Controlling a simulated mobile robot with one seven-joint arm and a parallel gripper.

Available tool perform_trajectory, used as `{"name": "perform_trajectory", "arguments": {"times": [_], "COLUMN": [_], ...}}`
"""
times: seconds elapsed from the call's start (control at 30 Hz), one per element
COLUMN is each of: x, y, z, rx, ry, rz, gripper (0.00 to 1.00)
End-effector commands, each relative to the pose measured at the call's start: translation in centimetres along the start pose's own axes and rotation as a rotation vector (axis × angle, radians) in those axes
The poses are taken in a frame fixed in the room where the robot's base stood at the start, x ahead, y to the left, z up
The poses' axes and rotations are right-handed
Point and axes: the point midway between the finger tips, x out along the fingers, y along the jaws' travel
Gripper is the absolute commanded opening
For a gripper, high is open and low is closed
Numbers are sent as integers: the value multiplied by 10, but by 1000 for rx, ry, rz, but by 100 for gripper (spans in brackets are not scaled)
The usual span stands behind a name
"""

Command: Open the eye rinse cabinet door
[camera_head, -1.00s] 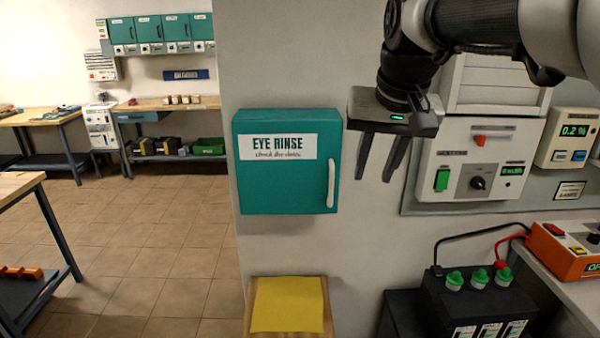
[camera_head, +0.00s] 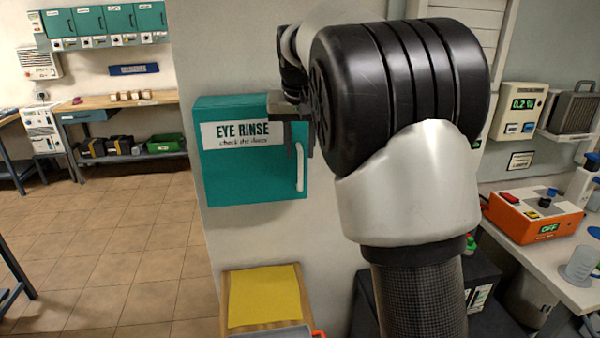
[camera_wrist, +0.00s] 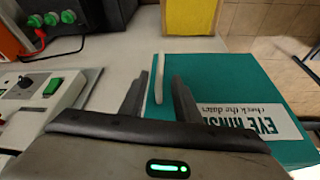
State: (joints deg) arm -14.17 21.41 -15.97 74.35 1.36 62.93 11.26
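The teal eye rinse cabinet (camera_head: 235,180) hangs on the wall with its door shut. A white label reads EYE RINSE. Its white vertical handle (camera_head: 300,167) is at the right side of the door. In the wrist view the cabinet (camera_wrist: 225,85) appears upside down, with the handle (camera_wrist: 159,78) showing between the two fingers' lines. My gripper (camera_wrist: 158,95) is open, with its fingers on either side of the handle's line. In the head view my gripper (camera_head: 303,150) is in front of the door's right part, partly hidden by my arm. Contact with the handle cannot be told.
Below the cabinet stands a wooden stand with a yellow cloth (camera_head: 264,296). To the right are a dark battery, partly hidden by my arm, and an orange charger (camera_head: 533,213) on a bench. Open tiled floor (camera_head: 110,250) lies to the left.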

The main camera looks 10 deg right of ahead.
Motion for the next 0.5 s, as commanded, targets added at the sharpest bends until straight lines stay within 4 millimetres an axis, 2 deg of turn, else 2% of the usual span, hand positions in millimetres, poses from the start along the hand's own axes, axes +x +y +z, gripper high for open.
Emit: {"name": "perform_trajectory", "arguments": {"times": [0.03, 0.23, 0.4, 0.5], "x": [13, 54, 78, 85], "y": [1, 0, 0, 0], "z": [1, 1, 1, 0], "rx": [0, -1, -1, 0], "ry": [-5, -3, -3, 0], "rz": [2, 1, 1, 0], "gripper": [30, 30, 30, 30]}}
